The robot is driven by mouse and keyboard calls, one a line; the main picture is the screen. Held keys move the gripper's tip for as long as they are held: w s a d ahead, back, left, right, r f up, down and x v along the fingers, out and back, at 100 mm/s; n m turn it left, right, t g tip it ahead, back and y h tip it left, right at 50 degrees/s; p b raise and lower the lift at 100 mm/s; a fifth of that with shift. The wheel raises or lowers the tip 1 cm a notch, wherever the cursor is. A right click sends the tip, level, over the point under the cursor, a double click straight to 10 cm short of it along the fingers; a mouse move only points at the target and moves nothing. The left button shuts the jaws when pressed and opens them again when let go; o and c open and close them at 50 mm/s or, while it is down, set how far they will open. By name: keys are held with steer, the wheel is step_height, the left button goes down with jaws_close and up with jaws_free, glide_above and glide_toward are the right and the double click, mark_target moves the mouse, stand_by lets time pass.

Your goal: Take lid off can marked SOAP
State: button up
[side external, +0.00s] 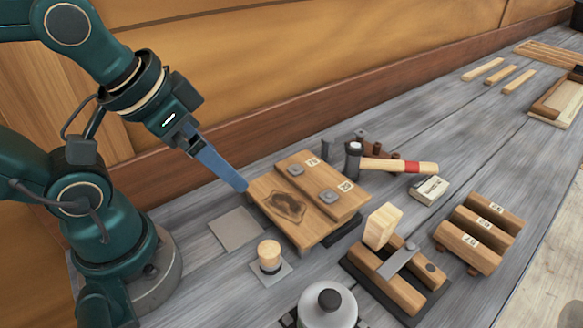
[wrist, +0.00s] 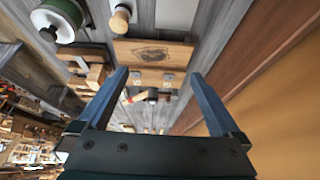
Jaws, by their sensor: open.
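A can with a pale round lid (side external: 327,306) and a dark knob stands at the bottom edge of the side view, partly cut off. It also shows at the top left of the wrist view as a green can (wrist: 68,12) with a pale lid and dark knob. The lid appears seated on it. No SOAP marking can be read in either view. My gripper (side external: 243,187) is open and empty, with blue fingers, above the left end of a stained wooden board. The fingers spread wide in the wrist view (wrist: 159,74). The can is well away from them.
The stained board (side external: 322,225) carries two grey blocks. A wooden knob (side external: 269,253) stands on a small plate between board and can. A hammer (side external: 400,166), a slotted wooden block (side external: 410,293) and numbered blocks (side external: 482,236) lie rightward. The far bench is mostly clear.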

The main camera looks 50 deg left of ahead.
step_height(320, 180, up, 3)
steer(key=w+d+m, duration=0.2)
steer(key=w+m, duration=0.1)
steer(key=m, duration=0.8)
steer(key=m+g, duration=0.4)
steer(key=m, duration=1.2)
glide_toward(329, 299)
steer(key=w+a, duration=0.4)
steer(key=d+f, duration=0.1)
steer(key=s+d+f+m+g, duration=0.1)
steer(key=f, duration=0.1)
steer(key=s+d+f+m, duration=0.1)
steer(key=d+f, duration=0.1)
steer(key=shift+s+g, duration=0.25)
steer(key=shift+g, duration=0.05)
steer(key=shift+f, duration=2.5)
